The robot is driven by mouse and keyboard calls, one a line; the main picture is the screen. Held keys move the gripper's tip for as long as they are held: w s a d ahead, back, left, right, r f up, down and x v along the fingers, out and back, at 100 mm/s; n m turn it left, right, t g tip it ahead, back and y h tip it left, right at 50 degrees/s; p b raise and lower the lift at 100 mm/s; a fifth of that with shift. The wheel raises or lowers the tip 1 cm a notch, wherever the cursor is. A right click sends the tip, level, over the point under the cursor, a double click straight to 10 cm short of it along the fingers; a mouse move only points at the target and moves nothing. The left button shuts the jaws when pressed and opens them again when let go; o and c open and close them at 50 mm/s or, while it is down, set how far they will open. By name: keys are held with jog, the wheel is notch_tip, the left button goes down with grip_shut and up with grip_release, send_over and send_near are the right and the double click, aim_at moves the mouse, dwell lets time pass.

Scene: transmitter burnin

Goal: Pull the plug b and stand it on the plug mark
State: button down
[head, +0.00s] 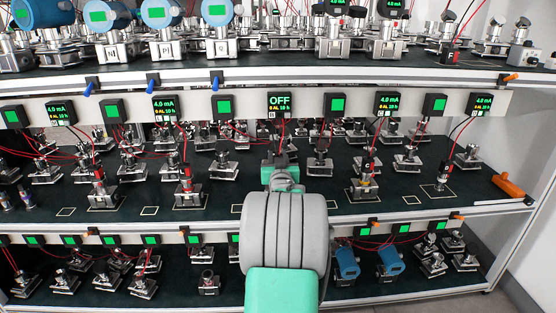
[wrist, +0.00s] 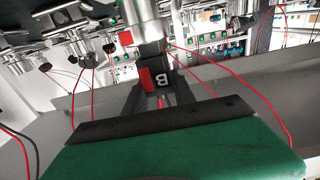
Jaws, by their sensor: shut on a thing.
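Plug b (wrist: 160,80), black and red with a white letter B, is between the fingers of my gripper (wrist: 150,92) in the wrist view. My gripper is shut on it. Its far end meets or overlaps a silver transmitter fitting (wrist: 143,32); I cannot tell whether it is still seated. In the head view my gripper (head: 283,164) is over the middle shelf, below the display reading OFF (head: 281,103), and my arm hides the plug. Small pale outlined squares lie along this shelf's front, one left (head: 122,211) and one right (head: 345,211); I cannot tell which is the plug mark.
Other transmitters with red and black plugs stand close on both sides, including plug C (head: 367,166). Red wires hang from the displays. The upper shelf (head: 450,68) is above my gripper. An orange handle (head: 508,186) is at the right edge. Narrow bare strips run along the middle shelf's front.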

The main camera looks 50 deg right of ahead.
jog(key=shift+r, duration=0.3)
jog(key=shift+r, duration=0.65)
jog(key=c, duration=1.6)
grip_release()
jog(key=shift+c, duration=0.2)
grip_shut()
